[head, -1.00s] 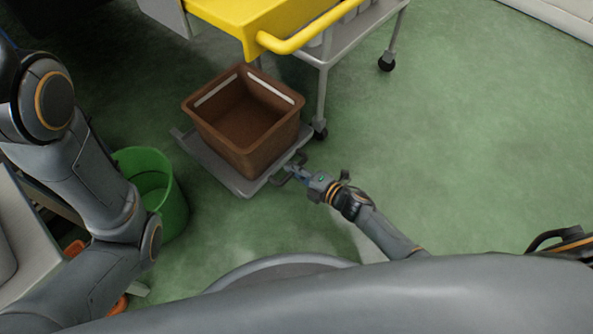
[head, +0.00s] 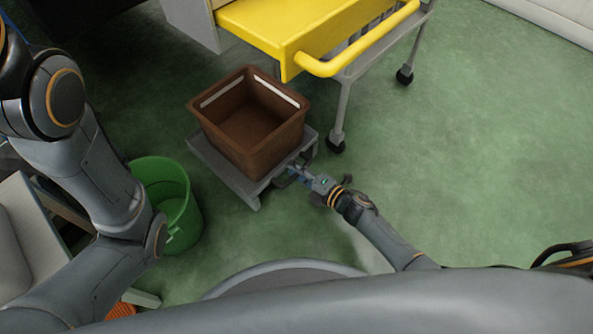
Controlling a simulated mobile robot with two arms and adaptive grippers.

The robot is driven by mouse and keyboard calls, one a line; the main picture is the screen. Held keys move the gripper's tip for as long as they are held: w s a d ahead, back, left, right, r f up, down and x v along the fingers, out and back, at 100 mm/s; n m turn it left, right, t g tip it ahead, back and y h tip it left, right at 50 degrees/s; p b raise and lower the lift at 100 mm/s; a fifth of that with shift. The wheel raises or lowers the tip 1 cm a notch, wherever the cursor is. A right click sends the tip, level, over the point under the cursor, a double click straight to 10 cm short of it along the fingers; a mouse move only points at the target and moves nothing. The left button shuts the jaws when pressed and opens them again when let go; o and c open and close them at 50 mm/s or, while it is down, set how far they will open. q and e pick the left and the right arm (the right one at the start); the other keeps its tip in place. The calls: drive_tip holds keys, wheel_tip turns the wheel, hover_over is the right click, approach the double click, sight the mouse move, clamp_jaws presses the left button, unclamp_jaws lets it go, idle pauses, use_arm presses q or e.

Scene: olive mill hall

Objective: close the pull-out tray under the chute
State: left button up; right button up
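The pull-out tray (head: 229,175) is a low grey platform near the floor, with a brown crate (head: 249,155) standing on it. The tray has a dark handle (head: 283,181) on its near right side. My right gripper (head: 297,171) is at this handle, its fingertips touching or very close to it. Whether the fingers are shut around the handle is too small to tell. My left arm runs down the left side, but its gripper is out of view. The chute cannot be made out for certain; a grey housing (head: 190,22) stands behind the tray.
A yellow-topped cart (head: 265,28) with a rail and castors stands close behind and right of the tray. A green bucket (head: 168,175) stands to the left of the tray, near my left arm. Green floor (head: 480,160) at right is clear.

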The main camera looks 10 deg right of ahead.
drive_tip(key=shift+f, duration=0.15)
drive_tip(key=shift+s+d, duration=0.1)
drive_tip(key=shift+s, duration=0.05)
drive_tip(key=shift+s+d, duration=0.2)
drive_tip(key=v, duration=1.1)
drive_tip(key=shift+r, duration=0.2)
drive_tip(key=shift+s, duration=0.1)
